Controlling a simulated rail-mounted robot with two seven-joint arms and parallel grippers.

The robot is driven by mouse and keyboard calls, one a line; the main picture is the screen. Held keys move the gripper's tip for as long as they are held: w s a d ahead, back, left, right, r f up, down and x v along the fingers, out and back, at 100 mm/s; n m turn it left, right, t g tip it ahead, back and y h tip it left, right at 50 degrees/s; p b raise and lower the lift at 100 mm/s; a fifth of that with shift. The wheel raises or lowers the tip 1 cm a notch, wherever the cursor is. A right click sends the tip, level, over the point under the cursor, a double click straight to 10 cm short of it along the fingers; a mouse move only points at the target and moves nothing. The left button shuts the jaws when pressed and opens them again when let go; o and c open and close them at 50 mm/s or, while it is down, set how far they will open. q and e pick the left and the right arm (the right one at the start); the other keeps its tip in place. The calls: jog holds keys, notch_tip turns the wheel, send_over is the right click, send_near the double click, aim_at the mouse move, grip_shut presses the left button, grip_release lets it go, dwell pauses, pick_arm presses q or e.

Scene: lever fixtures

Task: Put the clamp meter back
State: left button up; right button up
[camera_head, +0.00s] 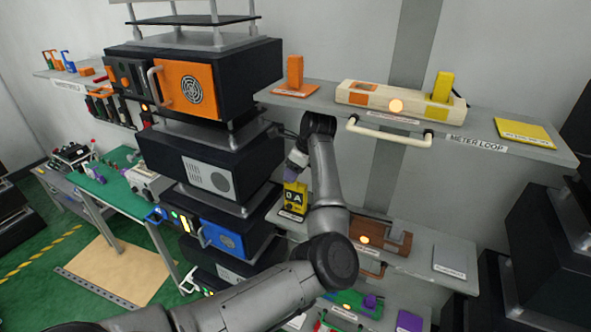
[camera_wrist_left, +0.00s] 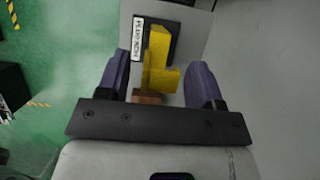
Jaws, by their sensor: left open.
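The clamp meter (camera_head: 293,199), a yellow and black unit whose display reads "0 A", stands upright on the left end of the middle shelf. My left gripper (camera_head: 292,174) is just above it, with its purple fingers pointing down. In the left wrist view a yellow body (camera_wrist_left: 157,62), likely the clamp meter, stands between the two purple fingers. The left gripper (camera_wrist_left: 156,64) is open there, with gaps visible on both sides. The meter's lower part is hard to make out in the wrist view. My right gripper is not in view.
The upper shelf, labelled "METER LOOP" (camera_head: 476,143), holds a cream fixture (camera_head: 372,97) with a yellow block (camera_head: 442,88), an empty yellow pad (camera_head: 526,132) and an orange block (camera_head: 295,72). A brown fixture (camera_head: 382,231) stands right on the middle shelf. Stacked black cabinets (camera_head: 215,165) stand close left.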

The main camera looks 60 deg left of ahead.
pick_arm(q)
jog(key=shift+r, duration=0.2)
jog(key=shift+d+b, duration=0.1)
jog(key=shift+b, duration=0.2)
jog(key=shift+w+d+r+b, duration=0.25)
jog(key=shift+r+b, duration=0.1)
jog(key=shift+b, duration=0.15)
jog(key=w+d+b, duration=0.3)
jog(key=w+d, duration=0.3)
jog(key=d, duration=0.3)
jog(key=shift+d+r, duration=0.15)
jog(key=shift+d, duration=0.25)
jog(key=shift+w, duration=0.1)
